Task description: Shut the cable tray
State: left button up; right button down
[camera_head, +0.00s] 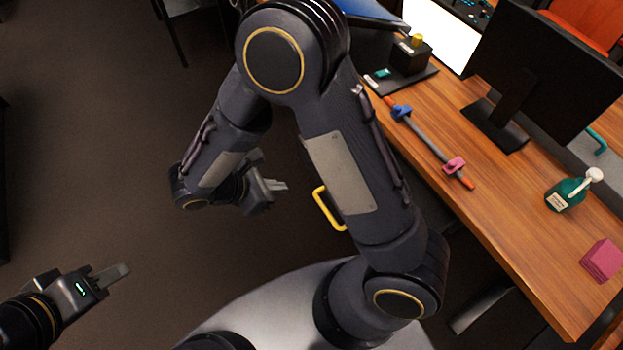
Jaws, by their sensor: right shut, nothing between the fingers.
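A yellow handle (322,211) shows just left of my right arm, below the level of the desk top. It appears to belong to the cable tray, whose body is hidden behind my arm, so I cannot tell how far the tray is out. My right gripper (277,186) is shut and empty, to the left of the handle and apart from it. My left gripper (118,272) is at the lower left over the floor, far from the handle. Its fingers are seen edge-on, so its opening is unclear.
The wooden desk (540,250) fills the right side. It carries a monitor (545,65), a rod with blue and pink clamps (430,145), a green pump bottle (567,194), a pink block (602,261) and a black box (410,56). The floor (110,150) at left is clear.

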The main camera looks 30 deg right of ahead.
jog(key=f, duration=0.1)
send_near(318, 191)
jog(key=x, duration=0.3)
jog(key=d, duration=0.3)
jog(key=shift+w+d, duration=0.15)
jog(key=shift+d, duration=0.25)
jog(key=shift+d+f, duration=0.1)
jog(key=shift+d, duration=0.4)
